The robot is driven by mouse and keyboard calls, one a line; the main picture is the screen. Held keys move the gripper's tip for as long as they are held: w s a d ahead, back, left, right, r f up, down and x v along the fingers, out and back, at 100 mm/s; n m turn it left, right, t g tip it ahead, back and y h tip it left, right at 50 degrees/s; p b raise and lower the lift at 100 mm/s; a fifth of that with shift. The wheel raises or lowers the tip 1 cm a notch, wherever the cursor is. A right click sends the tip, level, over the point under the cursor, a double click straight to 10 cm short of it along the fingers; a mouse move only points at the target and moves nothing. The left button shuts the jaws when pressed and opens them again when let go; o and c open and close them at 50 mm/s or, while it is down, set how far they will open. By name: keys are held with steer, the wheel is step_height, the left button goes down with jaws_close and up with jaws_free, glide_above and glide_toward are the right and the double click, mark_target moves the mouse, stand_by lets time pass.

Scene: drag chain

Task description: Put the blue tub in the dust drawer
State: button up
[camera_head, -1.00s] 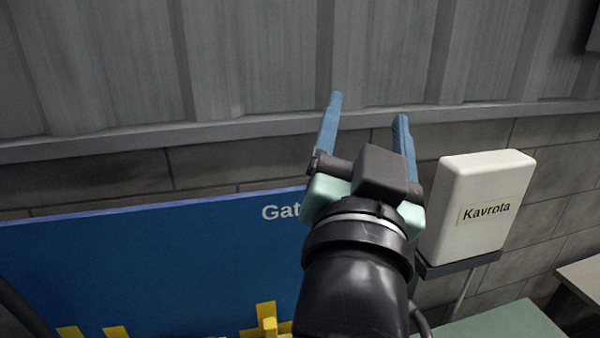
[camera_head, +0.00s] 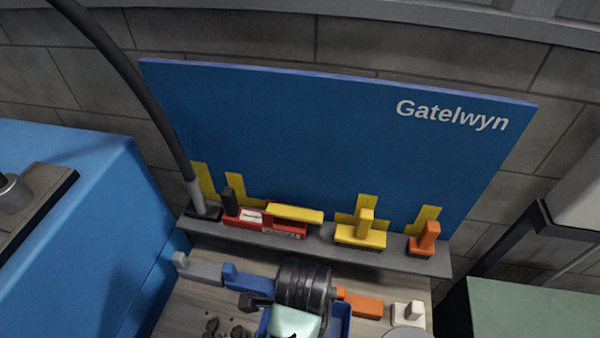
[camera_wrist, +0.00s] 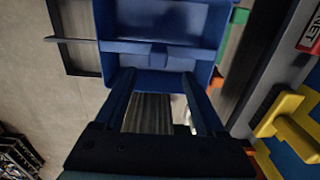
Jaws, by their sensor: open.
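The blue tub (camera_wrist: 160,30) fills the top of the wrist view, open side facing the camera. In the head view a blue side of the tub (camera_head: 338,318) shows at the bottom, partly hidden behind my arm. My gripper (camera_wrist: 157,82) is open, its two fingers apart at the tub's near edge with nothing shut between them. I cannot tell whether they touch the tub. A dark-framed, shallow open tray (camera_wrist: 72,62) shows left of the tub in the wrist view; it may be the dust drawer, but I cannot be sure.
Behind the wooden bench (camera_head: 185,300) a grey shelf (camera_head: 330,250) holds red, yellow and orange brushes below a blue board (camera_head: 330,140). A blue brush (camera_head: 245,278) and an orange block (camera_head: 365,305) lie close beside my arm. A blue cabinet (camera_head: 70,240) stands left.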

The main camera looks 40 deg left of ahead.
step_height(320, 180, down, 4)
steer(key=shift+r+p, duration=0.1)
steer(key=shift+p, duration=0.25)
steer(key=shift+s+f+p, duration=0.15)
steer(key=shift+f+p, duration=0.3)
steer(key=shift+f, duration=0.9)
steer(key=shift+s+f+p, duration=0.1)
steer(key=shift+f+p, duration=0.3)
steer(key=shift+f, duration=0.9)
steer(key=shift+c, duration=0.3)
jaws_close()
